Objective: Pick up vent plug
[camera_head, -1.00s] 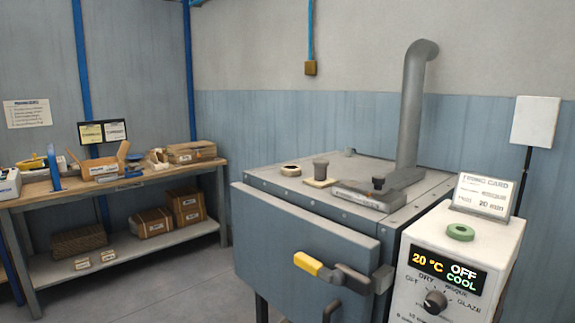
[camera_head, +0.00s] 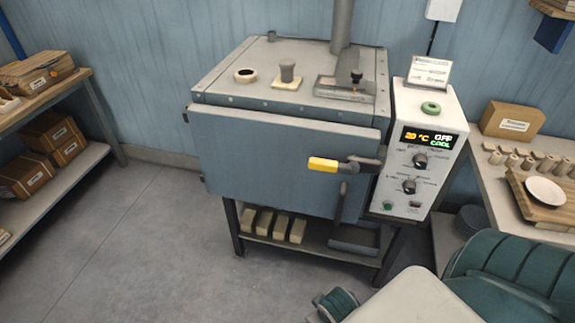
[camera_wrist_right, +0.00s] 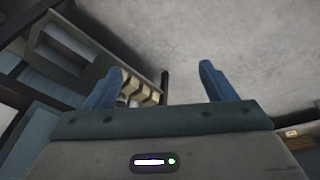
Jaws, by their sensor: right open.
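A grey tapered plug (camera_head: 287,71), which looks like the vent plug, stands upright on a small cream pad (camera_head: 286,83) on top of the kiln (camera_head: 227,89). A round ring with a dark opening (camera_head: 245,75) lies to its left. My right gripper (camera_wrist_right: 161,80) shows two blue fingers spread apart in the right wrist view, with nothing between them. Its fingers do not show in the head view, where parts of my right arm are at the bottom right, well below the kiln top. My left gripper is not in view.
A grey sliding damper with a black knob (camera_head: 357,77) sits right of the plug, before the flue pipe (camera_head: 341,30). The yellow door handle (camera_head: 323,164) sticks out in front. A control box (camera_head: 428,165) with a green ring (camera_head: 431,108) stands at right.

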